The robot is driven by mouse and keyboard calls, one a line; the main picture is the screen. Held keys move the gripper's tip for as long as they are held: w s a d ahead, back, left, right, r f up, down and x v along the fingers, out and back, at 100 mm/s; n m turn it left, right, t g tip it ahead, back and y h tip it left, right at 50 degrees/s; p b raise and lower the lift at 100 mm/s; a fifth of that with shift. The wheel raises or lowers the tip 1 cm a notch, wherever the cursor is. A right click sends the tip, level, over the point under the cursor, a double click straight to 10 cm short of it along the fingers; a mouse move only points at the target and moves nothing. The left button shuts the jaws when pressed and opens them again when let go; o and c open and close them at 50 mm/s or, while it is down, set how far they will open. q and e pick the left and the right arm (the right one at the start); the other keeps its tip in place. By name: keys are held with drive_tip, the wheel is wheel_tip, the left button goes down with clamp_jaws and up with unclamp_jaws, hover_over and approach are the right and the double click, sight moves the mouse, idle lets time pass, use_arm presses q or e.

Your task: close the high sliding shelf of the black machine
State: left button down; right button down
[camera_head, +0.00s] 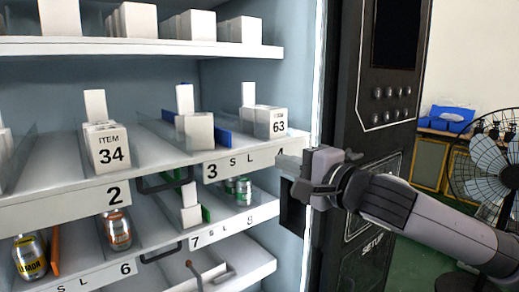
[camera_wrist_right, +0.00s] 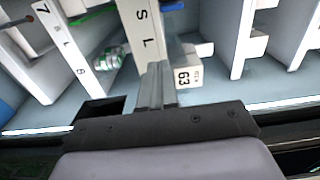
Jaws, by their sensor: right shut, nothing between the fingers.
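The black machine (camera_head: 377,130) stands open-fronted, with white shelves inside a pale blue cabinet. The shelf numbered 2, 3 and 4 (camera_head: 135,187) lies below the fixed-looking top shelf and carries white boxes marked 34 and 63. A dark handle (camera_head: 165,183) hangs under its front edge. My right gripper (camera_head: 291,161) is shut and empty at the right end of this shelf's front, by the number 4. In the right wrist view the closed fingers (camera_wrist_right: 154,84) lie over the shelf's labelled front strip (camera_wrist_right: 143,30); I cannot tell whether they touch it. My left gripper is out of view.
A lower shelf (camera_head: 218,229) numbered 6 and 7 holds cans, and another shelf with a handle is below it. The top shelf (camera_head: 130,47) holds white boxes. A fan (camera_head: 490,165) and a cabinet with a blue box (camera_head: 447,118) stand at the right.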

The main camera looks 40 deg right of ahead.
sight(250, 149)
use_arm(q)
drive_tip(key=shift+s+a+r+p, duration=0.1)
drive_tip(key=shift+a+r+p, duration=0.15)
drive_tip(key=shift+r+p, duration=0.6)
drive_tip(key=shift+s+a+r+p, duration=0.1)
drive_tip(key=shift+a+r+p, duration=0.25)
drive_tip(key=shift+p, duration=0.8)
use_arm(e)
drive_tip(key=shift+w+a, duration=0.15)
drive_tip(key=shift+w, duration=4.25)
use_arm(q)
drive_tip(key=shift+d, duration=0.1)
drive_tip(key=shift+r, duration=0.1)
use_arm(e)
drive_tip(key=shift+r, duration=0.1)
